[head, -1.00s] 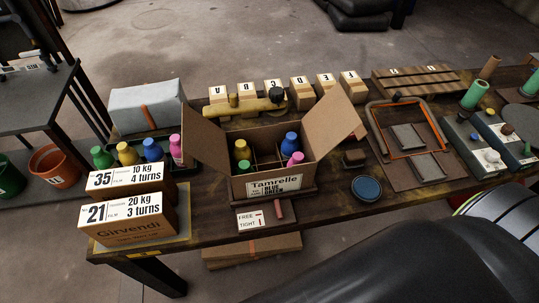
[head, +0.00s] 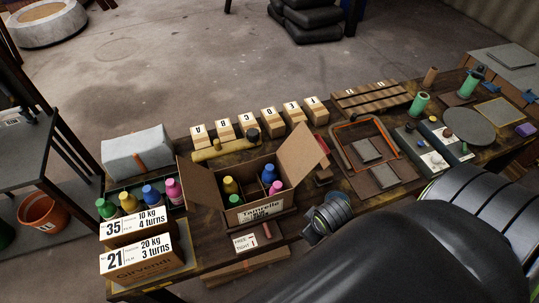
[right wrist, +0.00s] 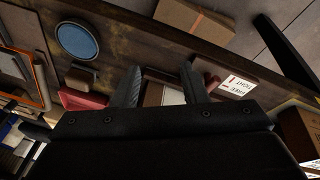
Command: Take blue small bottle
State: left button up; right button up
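Two blue bottles show in the head view. One blue bottle (head: 269,173) stands in the open cardboard box (head: 262,212), with yellow, green and pink bottles. Another blue bottle (head: 151,194) stands in a dark tray at the left, between a yellow and a pink bottle. I cannot tell their sizes apart surely. My right wrist shows right of the cardboard box in the head view, its fingers hidden there. In the right wrist view my right gripper (right wrist: 160,80) is open, its two fingers apart with nothing seen held. My left gripper is not in view.
Two labelled cartons (head: 150,258) stand in front of the tray. A FREE/TIGHT card (head: 245,242) lies before the cardboard box. Lettered wooden blocks (head: 247,124) line the back. A blue disc (right wrist: 77,40) lies on the table. Box flaps stick up around the bottles.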

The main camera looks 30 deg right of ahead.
jog(key=w+r+n+p, duration=0.2)
jog(key=w+r+n, duration=0.5)
notch_tip(320, 180, up, 10)
jog(key=n+g+y, duration=0.1)
jog(key=n+g, duration=0.2)
jog(key=n, duration=1.2)
send_over(270, 167)
jog(key=f+b, duration=0.7)
jog(key=f, duration=0.4)
jog(key=shift+a+f+b, duration=0.1)
jog(key=shift+a+b, duration=0.1)
jog(key=shift+b, duration=0.1)
notch_tip(270, 167, down, 5)
jog(key=shift+d+r+p, duration=0.1)
jog(key=shift+d+p, duration=0.05)
jog(key=shift+p, duration=0.6)
jog(key=shift+f, duration=0.7)
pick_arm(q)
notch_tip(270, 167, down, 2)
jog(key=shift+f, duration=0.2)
pick_arm(e)
jog(key=shift+c, duration=0.2)
